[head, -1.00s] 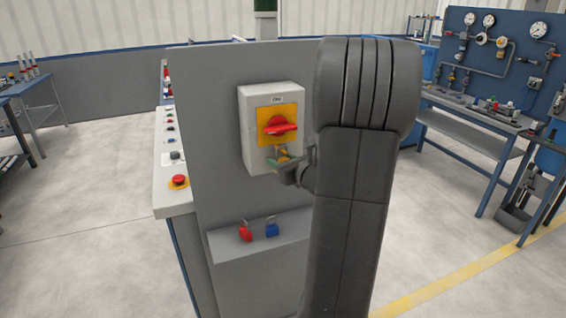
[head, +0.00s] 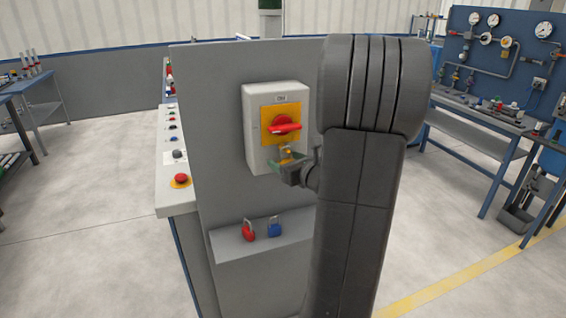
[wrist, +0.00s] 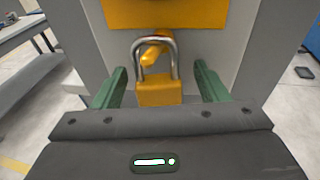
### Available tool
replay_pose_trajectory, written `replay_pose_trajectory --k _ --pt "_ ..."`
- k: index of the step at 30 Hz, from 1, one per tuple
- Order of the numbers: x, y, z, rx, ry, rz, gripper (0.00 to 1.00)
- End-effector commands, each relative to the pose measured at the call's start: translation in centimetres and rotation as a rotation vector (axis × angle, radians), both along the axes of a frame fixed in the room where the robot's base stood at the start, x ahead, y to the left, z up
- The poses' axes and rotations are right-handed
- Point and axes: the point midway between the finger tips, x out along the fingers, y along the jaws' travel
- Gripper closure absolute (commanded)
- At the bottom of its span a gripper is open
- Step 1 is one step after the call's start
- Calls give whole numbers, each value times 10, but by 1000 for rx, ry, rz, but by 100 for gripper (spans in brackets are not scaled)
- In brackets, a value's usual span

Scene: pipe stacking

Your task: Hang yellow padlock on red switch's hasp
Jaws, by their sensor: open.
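The red switch (head: 285,126) sits on a yellow plate on a light grey box (head: 258,150). The yellow padlock (wrist: 158,93) hangs upright below the plate in the wrist view. Its silver shackle passes around the yellow hasp (wrist: 154,51). My gripper (wrist: 162,78) is open, with one green finger on each side of the padlock and a visible gap to each side of its body. In the head view my gripper (head: 284,165) is just below the switch and partly hides the padlock.
A red padlock (head: 248,233) and a blue padlock (head: 274,230) stand on a grey shelf (head: 225,246) below the box. A control desk with a red button (head: 181,178) is at the left. A workbench with gauges (head: 480,105) stands at the right.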

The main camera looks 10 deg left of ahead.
Motion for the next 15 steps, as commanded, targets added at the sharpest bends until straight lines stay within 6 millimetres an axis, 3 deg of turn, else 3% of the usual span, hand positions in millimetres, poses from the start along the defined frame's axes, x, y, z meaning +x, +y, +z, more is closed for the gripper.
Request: replay_pose_trajectory --k 15 --pt "-80 -74 16 -1 -2 3 33"
